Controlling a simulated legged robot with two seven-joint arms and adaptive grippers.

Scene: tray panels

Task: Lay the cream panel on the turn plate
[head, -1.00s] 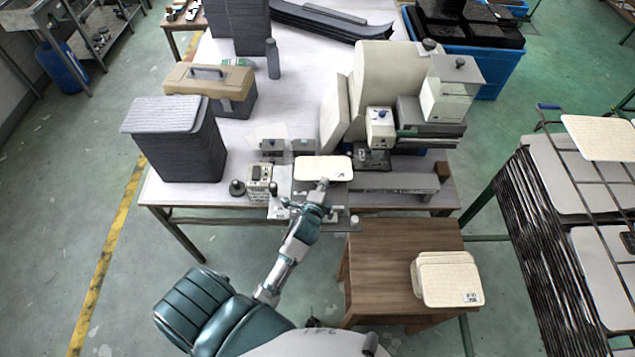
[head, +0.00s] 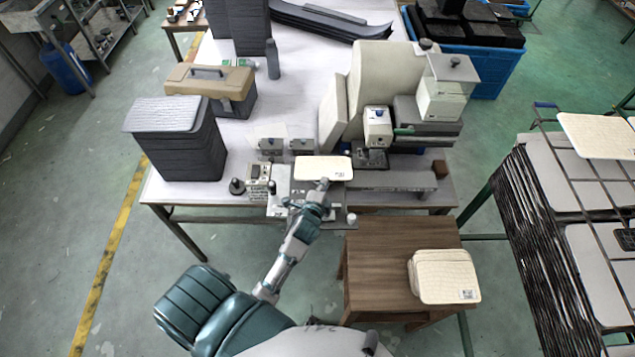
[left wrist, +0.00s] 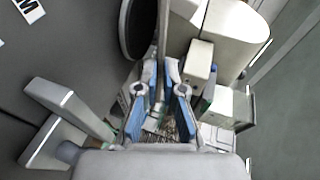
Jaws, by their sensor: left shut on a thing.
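The cream panel (head: 323,168) is a pale rounded rectangle with a small dark mark near one corner. In the head view it is at the front of the white worktable, over a grey metal fixture (head: 338,188). My left gripper (head: 321,184) is shut on its near edge. In the left wrist view the panel (left wrist: 162,50) shows as a thin edge between the blue-padded fingers (left wrist: 158,108). I cannot tell whether the panel touches the fixture below, and I cannot clearly single out the turn plate. My right gripper is not in view.
A wooden stool (head: 385,258) carries stacked cream panels (head: 440,275). A cream machine (head: 385,85) stands right of the held panel. A dark stack (head: 180,145) and a toolbox (head: 215,85) stand left. A rack (head: 540,220) is at the right.

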